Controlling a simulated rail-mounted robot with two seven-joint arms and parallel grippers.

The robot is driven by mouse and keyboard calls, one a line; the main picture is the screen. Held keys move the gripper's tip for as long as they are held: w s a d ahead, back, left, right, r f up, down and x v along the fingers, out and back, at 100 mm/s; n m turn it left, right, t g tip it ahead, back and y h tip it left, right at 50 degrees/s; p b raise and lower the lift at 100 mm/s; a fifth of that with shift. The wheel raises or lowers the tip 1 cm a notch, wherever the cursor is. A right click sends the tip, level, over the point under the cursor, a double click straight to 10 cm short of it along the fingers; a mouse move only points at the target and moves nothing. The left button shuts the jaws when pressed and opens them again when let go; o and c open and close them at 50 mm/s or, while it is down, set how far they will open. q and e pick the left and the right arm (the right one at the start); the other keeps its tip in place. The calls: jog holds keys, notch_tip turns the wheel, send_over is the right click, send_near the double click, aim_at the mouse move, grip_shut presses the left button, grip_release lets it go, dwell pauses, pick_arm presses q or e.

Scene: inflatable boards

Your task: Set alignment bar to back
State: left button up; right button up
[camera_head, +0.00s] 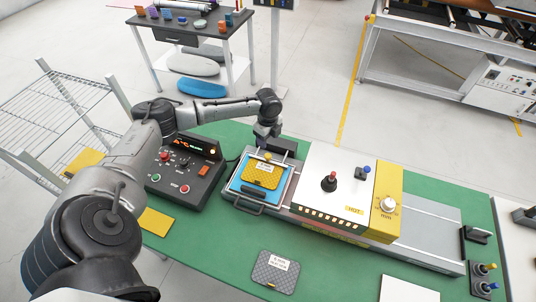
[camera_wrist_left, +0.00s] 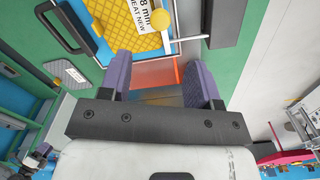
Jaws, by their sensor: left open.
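A blue tray (camera_head: 240,186) on the machine carries a yellow quilted board (camera_head: 262,176) with a white label. A thin metal bar with a round yellow knob (camera_head: 268,156) crosses the board's far edge; it looks like the alignment bar. In the left wrist view the knob (camera_wrist_left: 161,20) and part of the yellow board (camera_wrist_left: 118,22) show at the top. My left gripper (camera_head: 268,148) is over the far end of the tray. Its purple fingers (camera_wrist_left: 160,72) are apart with nothing between them, and the knob lies just beyond the fingertips. My right gripper is not in view.
A control box (camera_head: 185,172) stands left. A grey quilted board (camera_head: 276,271) lies in front on the green table (camera_head: 205,255), with bare room around it.

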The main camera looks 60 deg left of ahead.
aim_at(268, 155)
pick_arm(q)
notch_tip(268, 155, down, 10)
jog(key=shift+f, duration=0.1)
dwell(0.4)
grip_shut()
dwell(0.5)
